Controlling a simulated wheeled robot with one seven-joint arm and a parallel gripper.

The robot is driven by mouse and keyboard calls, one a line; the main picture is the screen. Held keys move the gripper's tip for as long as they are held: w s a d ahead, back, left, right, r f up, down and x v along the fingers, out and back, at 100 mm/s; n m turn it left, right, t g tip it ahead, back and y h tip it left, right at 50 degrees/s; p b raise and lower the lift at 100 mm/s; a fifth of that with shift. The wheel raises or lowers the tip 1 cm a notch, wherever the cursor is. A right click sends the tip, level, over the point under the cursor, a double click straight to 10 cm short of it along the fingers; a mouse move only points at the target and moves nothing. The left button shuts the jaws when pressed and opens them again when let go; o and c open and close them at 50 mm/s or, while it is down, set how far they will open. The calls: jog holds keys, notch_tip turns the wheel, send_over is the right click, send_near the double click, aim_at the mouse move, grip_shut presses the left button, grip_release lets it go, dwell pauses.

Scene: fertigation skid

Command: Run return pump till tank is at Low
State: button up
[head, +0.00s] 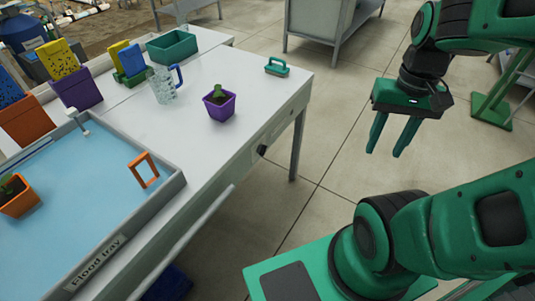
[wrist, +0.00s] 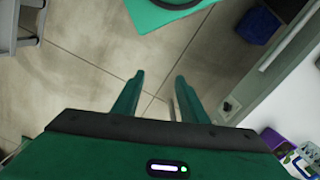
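My gripper (head: 385,148) hangs over the floor to the right of the bench, fingers apart and empty. The wrist view also shows my gripper (wrist: 160,82) with bare floor between its fingers. The flood tray (head: 76,262), labelled on its front wall, holds light blue water at the left. A small black fitting (head: 262,150) sits on the bench's front side, and the wrist view shows a dark fitting (wrist: 228,105) there, well apart from my fingers. I cannot tell whether it is the pump's control. No Low mark is readable. A dark blue drum (head: 20,32) stands at the far left.
An orange frame (head: 144,170) and orange pot (head: 20,201) are in the tray.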

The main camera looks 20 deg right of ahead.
jog(key=shift+o, duration=0.8)
jog(key=shift+s+r, duration=0.2)
jog(key=shift+s, duration=0.3)
jog(key=m+t+y, duration=1)
jog(key=t+y, duration=0.3)
jog(key=y, duration=0.4)
send_near(262, 150)
jog(key=x, duration=0.7)
jog(key=shift+w+a, duration=0.1)
